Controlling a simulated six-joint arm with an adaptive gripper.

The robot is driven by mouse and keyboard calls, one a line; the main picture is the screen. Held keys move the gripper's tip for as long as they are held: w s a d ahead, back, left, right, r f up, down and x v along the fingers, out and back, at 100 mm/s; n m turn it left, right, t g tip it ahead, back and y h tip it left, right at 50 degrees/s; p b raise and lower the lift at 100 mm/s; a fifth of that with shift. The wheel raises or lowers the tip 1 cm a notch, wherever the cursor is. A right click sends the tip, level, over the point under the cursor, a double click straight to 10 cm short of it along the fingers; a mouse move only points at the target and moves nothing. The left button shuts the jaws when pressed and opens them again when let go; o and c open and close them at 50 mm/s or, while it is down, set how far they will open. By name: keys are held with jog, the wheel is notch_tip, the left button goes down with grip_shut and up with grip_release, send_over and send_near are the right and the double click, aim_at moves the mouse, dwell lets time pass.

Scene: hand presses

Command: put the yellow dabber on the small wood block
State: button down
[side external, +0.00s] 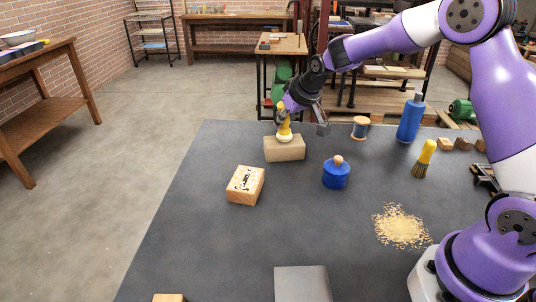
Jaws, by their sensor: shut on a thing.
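The yellow dabber (285,129) is upright with its pale rounded end down. My gripper (285,116) is shut around its upper part from above. The pale end overlaps the top of a plain light wood block (284,150) near the far edge of the dark mat. The dabber is over the block's top face, but I cannot tell whether it touches it.
A wood block with black marks (246,182) lies nearer. A blue round knobbed pad (336,174), spool (360,127), blue bottle (410,119) and yellow brush (424,158) stand right. A grain pile (400,226) and grey plate (302,284) are nearer. The mat's left middle is clear.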

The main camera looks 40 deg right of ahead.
jog(key=shift+f, duration=0.1)
jog(key=c, duration=0.7)
grip_release()
jog(key=shift+o, duration=0.2)
jog(key=shift+s+r, duration=0.15)
jog(key=shift+r, duration=0.3)
jog(key=d+v, duration=0.1)
jog(key=v, duration=1)
jog(key=s+a, duration=0.3)
jog(key=s, duration=0.7)
jog(key=s+a+n+g, duration=0.1)
jog(key=s+a, duration=0.2)
jog(key=s, duration=0.6)
jog(key=shift+s+a+f+y, duration=0.25)
jog(key=shift+s+f+y, duration=0.05)
jog(key=shift+s+f, duration=0.1)
